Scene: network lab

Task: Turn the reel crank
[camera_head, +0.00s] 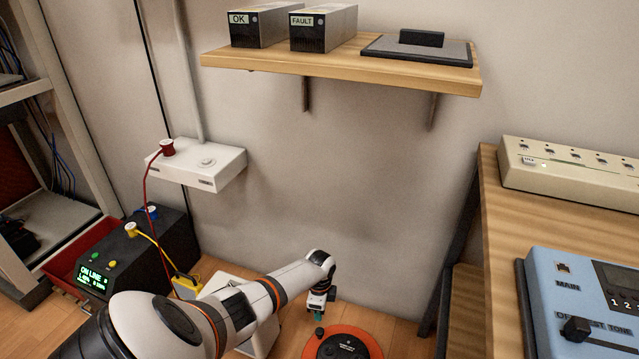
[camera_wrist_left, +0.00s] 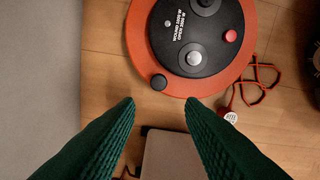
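The reel is an orange disc (camera_head: 311,345) with a dark centre plate on the floor, partly cut off at the bottom of the head view. In the left wrist view the reel (camera_wrist_left: 140,38) fills the upper middle, with grey knobs and a red button (camera_wrist_left: 230,35) on its dark plate. A small black knob (camera_wrist_left: 159,82), perhaps the crank's handle, sits at the rim nearest my fingers. My left gripper (camera_head: 318,313) points down beside the reel. In the left wrist view its green fingers (camera_wrist_left: 160,104) are open and empty, apart from the knob. My right gripper is not in view.
A pale box (camera_head: 262,332) stands left of the reel under my left arm. An orange cord (camera_wrist_left: 262,82) lies beside the reel. A wooden bench (camera_head: 495,270) stands at right. A dark power unit (camera_head: 165,245) with cables is at left. A wall shelf (camera_head: 240,58) hangs above.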

